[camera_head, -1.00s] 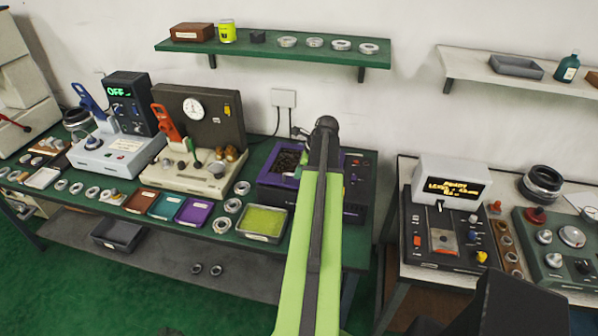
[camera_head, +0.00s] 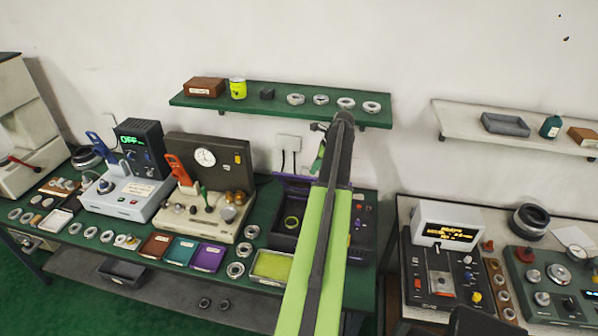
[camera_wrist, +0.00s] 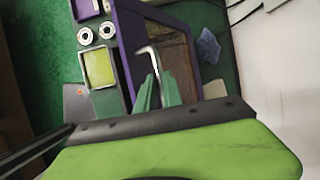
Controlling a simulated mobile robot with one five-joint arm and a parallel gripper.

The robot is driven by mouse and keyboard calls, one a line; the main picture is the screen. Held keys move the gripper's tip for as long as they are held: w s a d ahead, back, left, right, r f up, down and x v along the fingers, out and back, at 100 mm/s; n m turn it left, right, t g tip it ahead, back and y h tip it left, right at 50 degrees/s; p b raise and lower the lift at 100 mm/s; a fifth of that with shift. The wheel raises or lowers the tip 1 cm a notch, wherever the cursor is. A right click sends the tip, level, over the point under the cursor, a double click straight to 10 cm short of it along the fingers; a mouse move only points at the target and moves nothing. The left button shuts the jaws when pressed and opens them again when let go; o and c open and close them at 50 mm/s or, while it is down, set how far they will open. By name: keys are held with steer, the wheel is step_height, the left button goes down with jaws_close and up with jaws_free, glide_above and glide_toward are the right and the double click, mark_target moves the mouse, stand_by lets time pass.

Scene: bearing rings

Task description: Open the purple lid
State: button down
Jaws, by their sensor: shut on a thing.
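The purple lid has a brownish window (camera_wrist: 178,52) framed in purple in the wrist view. In the head view its purple edge (camera_head: 290,178) shows at the back of its dark box (camera_head: 284,241), and the rest is mostly hidden behind my arm. My gripper (camera_head: 319,155) is above the box, below the green shelf. In the wrist view its green fingers (camera_wrist: 157,92) are shut on a bent silver handle (camera_wrist: 152,56) in front of the window.
A green shelf (camera_head: 215,101) with rings and small items hangs above the bench. A beige tester (camera_head: 209,191) stands left. A separate bench with a display unit (camera_head: 446,226) is at right.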

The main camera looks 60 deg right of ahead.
steer(key=d, duration=0.1)
steer(key=d+r, duration=0.1)
steer(key=d, duration=0.1)
steer(key=shift+s+p, duration=0.1)
steer(key=shift+p, duration=0.25)
steer(key=shift+a, duration=0.1)
steer(key=c, duration=1.5)
jaws_free()
steer(key=shift+c, duration=0.2)
steer(key=shift+o, duration=0.2)
steer(key=s, duration=0.4)
steer(key=s+d, duration=0.1)
steer(key=s, duration=0.3)
steer(key=s+r+p, duration=0.1)
steer(key=s, duration=0.3)
steer(key=shift+d, duration=0.3)
steer(key=shift+s, duration=0.2)
